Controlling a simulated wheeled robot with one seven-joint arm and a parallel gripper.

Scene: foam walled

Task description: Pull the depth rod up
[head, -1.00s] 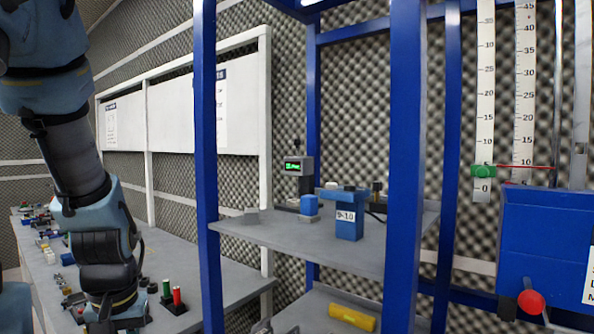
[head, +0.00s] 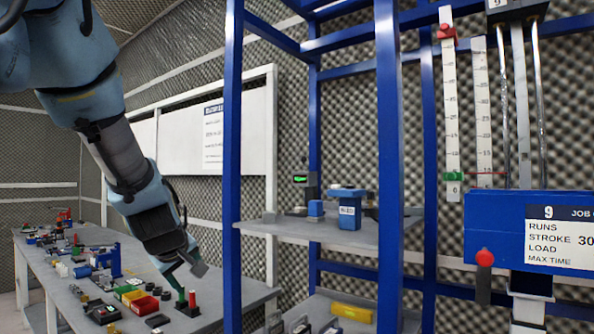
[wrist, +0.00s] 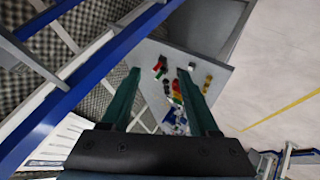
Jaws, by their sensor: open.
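On the right of the head view is a test rig with a blue box (head: 490,232) and a job card (head: 562,240). Vertical metal rods (head: 537,95) and a flat grey bar (head: 521,110) rise above the box. I cannot tell which of these is the depth rod. A red knob (head: 485,257) sits on a dark lever at the box's front. My gripper (head: 187,268) hangs at the left, above the far bench and well apart from the rig. In the wrist view its two green fingers (wrist: 157,72) are spread, with nothing between them.
A blue-framed rack (head: 388,150) with a grey shelf (head: 290,228) stands between my arm and the rig. The bench (head: 235,293) at the left holds several small parts.

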